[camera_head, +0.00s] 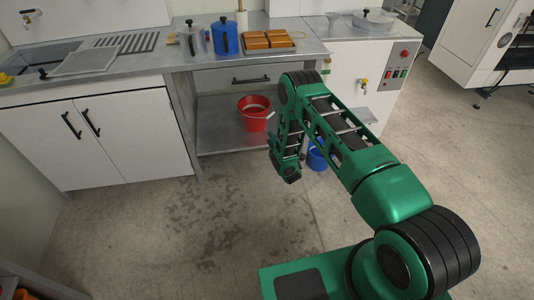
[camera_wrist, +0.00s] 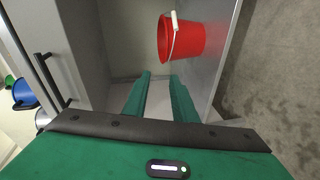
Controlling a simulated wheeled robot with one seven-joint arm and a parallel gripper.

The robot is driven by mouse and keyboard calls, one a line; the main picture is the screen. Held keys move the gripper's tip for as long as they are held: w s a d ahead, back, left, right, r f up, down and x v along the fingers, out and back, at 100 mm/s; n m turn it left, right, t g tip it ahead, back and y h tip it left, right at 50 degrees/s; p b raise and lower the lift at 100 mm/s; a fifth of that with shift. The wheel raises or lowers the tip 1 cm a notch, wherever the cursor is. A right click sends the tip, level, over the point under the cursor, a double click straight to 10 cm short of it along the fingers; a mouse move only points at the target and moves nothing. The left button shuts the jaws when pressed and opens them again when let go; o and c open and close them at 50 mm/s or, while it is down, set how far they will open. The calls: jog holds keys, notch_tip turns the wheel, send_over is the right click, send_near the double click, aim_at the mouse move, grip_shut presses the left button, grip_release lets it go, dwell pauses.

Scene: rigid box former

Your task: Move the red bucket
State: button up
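The red bucket (camera_head: 253,118) stands upright on the low shelf under the counter, with its pale handle at the rim. In the wrist view the red bucket (camera_wrist: 186,40) lies beyond my fingertips, toward the upper right, and looks turned on its side because that view is rotated. My gripper (camera_wrist: 162,88) has its two green fingers apart with nothing between them. It does not touch the bucket. In the head view my arm's end hangs just right of the bucket, and the fingers cannot be made out there.
The metal shelf (camera_head: 222,139) around the bucket is bare. A drawer (camera_head: 225,80) is above it, and a white cabinet (camera_head: 70,135) stands at left. A blue bucket (camera_head: 317,158) sits partly behind my arm. A tray of brown blocks (camera_head: 267,42) is on the counter. The front floor is clear.

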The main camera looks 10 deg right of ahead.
jog(key=w+d+r+m+g+h, duration=0.1)
jog(key=d+r+m+g+h, duration=0.15)
jog(key=d+r, duration=0.45)
jog(key=w+d+r+m+g+h, duration=0.1)
jog(key=w+d+r+m+h, duration=0.1)
jog(key=d+r+m, duration=0.5)
jog(key=s+d+r+m+g+h, duration=0.1)
jog(key=s+d+r+m+g, duration=0.1)
jog(key=s+d+r, duration=0.5)
jog(key=s+d+r+m+g+h, duration=0.1)
jog(key=s+d+r+g, duration=0.3)
jog(key=r, duration=0.5)
jog(key=s+r+m+g+y, duration=0.1)
jog(key=s+r+m, duration=0.3)
jog(key=s, duration=0.7)
jog(key=s+r+m+g+y, duration=0.15)
jog(key=s+r, duration=0.45)
jog(key=s, duration=0.6)
jog(key=s+a+r+m+g+y, duration=0.1)
jog(key=s+a+r+m+g, duration=0.1)
jog(key=s, duration=1)
jog(key=s+a+r+m+g+y, duration=0.2)
jog(key=s+a, duration=0.3)
jog(key=s, duration=0.8)
jog(key=shift+s+m, duration=0.2)
jog(key=shift+m, duration=0.6)
jog(key=shift+r, duration=0.1)
